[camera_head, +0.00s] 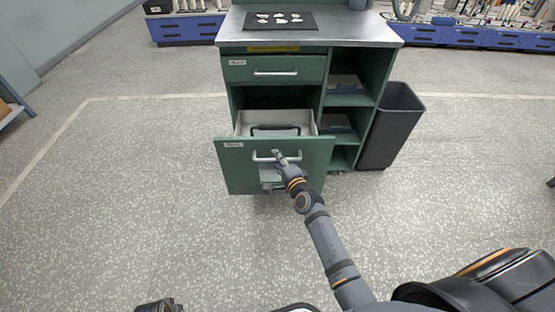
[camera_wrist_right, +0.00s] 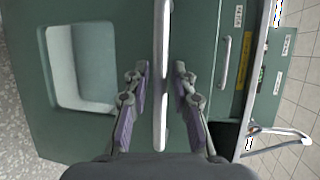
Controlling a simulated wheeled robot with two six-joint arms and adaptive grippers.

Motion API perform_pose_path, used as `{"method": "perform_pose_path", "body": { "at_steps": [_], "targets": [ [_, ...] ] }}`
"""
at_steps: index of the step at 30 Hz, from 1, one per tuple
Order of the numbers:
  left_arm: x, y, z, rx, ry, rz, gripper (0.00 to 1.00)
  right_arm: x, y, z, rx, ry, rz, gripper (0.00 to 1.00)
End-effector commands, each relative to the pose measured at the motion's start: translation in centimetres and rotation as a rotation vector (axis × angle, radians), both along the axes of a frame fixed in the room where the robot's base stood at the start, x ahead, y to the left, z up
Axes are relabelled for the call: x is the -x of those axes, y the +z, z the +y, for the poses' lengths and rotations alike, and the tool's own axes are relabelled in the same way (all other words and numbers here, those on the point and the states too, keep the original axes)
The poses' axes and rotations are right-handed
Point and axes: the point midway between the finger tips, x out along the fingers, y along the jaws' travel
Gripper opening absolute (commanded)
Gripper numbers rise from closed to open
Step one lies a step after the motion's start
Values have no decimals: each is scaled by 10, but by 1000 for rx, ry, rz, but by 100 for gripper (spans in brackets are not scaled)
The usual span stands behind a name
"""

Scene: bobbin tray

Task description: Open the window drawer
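The green drawer front (camera_head: 235,175) of the lower drawer is pulled well out of the cabinet; its light inside shows, with a dark-edged object (camera_head: 275,131) in it. In the right wrist view, the front has a pale-rimmed window opening (camera_wrist_right: 54,68) beside the long bar handle (camera_wrist_right: 160,30). My right gripper (camera_head: 280,158) is at this handle. In the right wrist view, the fingers of my right gripper (camera_wrist_right: 160,72) stand on both sides of the bar with visible gaps, so it is open around the handle. I cannot make out my left gripper.
The upper drawer (camera_head: 300,70) is shut. Dark flat parts lie in the open shelves on the right. A dark bin (camera_head: 392,130) stands at the cabinet's right side. A black mat with small white pieces (camera_head: 262,27) lies on the worktop (camera_head: 345,28). The floor around is clear.

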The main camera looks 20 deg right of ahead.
Motion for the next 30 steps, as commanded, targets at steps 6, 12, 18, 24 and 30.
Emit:
{"method": "perform_pose_path", "body": {
  "at_steps": [6,12,18,24,30],
  "targets": [
    [0,0,0,0,0,-1,0,0,0,0,0,0,0,36],
    [-4,2,1,-2,-1,-8,0,7,0,-1,0,0,1,36],
    [-2,1,1,-1,-1,-5,0,49,7,-6,0,0,3,36],
    [-2,1,0,-1,-1,-3,0,94,16,-11,1,0,3,36],
    [-1,1,0,-1,0,-3,0,115,21,-14,1,0,2,36]
  ]
}}
